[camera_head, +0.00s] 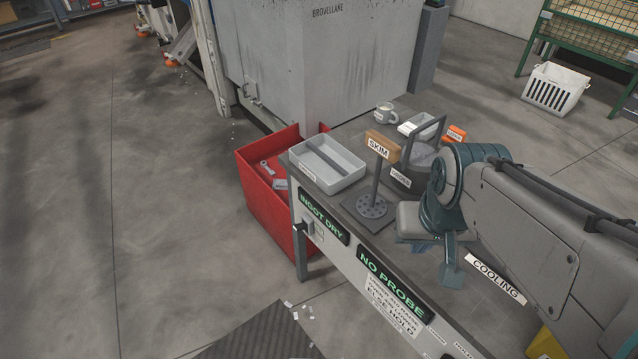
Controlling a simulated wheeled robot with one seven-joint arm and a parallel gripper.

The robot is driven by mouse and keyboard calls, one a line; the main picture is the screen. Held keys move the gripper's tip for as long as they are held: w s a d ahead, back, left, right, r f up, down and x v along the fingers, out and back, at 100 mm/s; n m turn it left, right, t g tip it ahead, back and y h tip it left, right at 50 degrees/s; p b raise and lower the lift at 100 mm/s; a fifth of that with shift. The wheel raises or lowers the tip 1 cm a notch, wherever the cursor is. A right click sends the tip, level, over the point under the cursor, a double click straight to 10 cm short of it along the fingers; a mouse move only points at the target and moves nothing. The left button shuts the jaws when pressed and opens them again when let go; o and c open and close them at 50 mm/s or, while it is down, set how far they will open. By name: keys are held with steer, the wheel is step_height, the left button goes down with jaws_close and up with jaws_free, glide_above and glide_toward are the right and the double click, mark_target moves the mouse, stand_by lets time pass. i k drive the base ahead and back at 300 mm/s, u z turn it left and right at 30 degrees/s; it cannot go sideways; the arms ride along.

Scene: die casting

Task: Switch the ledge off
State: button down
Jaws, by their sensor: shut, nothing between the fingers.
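The ledge (345,262) is a long grey bench front running from the middle toward the lower right. A small dark switch knob (303,228) sits on a light plate on its front face, just below the lit green "INGOT DRY" sign (322,218). A second lit sign, "NO PROBE" (392,283), is further right. The knob's exact setting is too small to tell. My gripper (423,247) is over the ledge top, right of the knob and apart from it. It is shut and empty, partly hidden by my arm.
A grey tray (327,163), a "SKIM" sign on a stand (383,147) and a dark handled bucket (405,172) stand on the ledge, with a mug (386,113) behind. A red bin (262,196) stands behind its left end.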

mark_target(298, 226)
steer(key=k, duration=1.3)
steer(key=u, duration=0.8)
steer(key=i, duration=1.8)
steer(key=z, duration=0.65)
